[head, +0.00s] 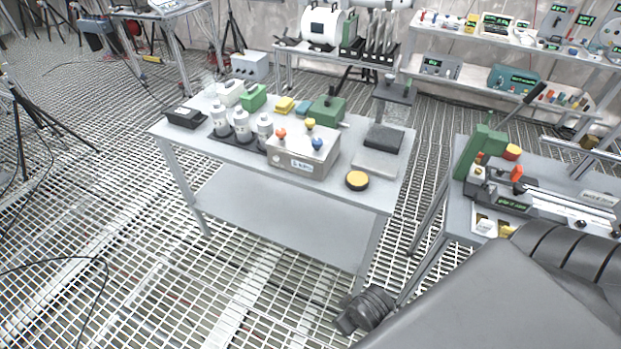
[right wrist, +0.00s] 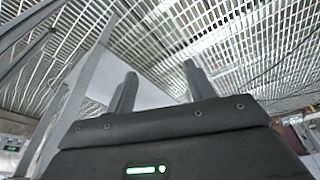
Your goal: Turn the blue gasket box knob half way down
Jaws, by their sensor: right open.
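A grey box (head: 303,162) with a small label on its front stands near the front edge of the grey table in the head view. On its top are a blue knob (head: 317,143), a red knob (head: 281,133) and a yellow knob (head: 310,124). The blue knob is the nearest to the right front corner; its exact angle is too small to tell. My right gripper (right wrist: 160,88) is open and empty in the right wrist view, with both fingers apart. It is low, in front of and below the table, away from the box. My left gripper is not in view.
The grey table top (head: 379,193) also carries a yellow-black round button (head: 357,181), white bottles (head: 241,124), a green press (head: 327,108) and a dark stand (head: 384,138). A second bench (head: 458,215) with a machine stands at right. Grated floor is open at front left.

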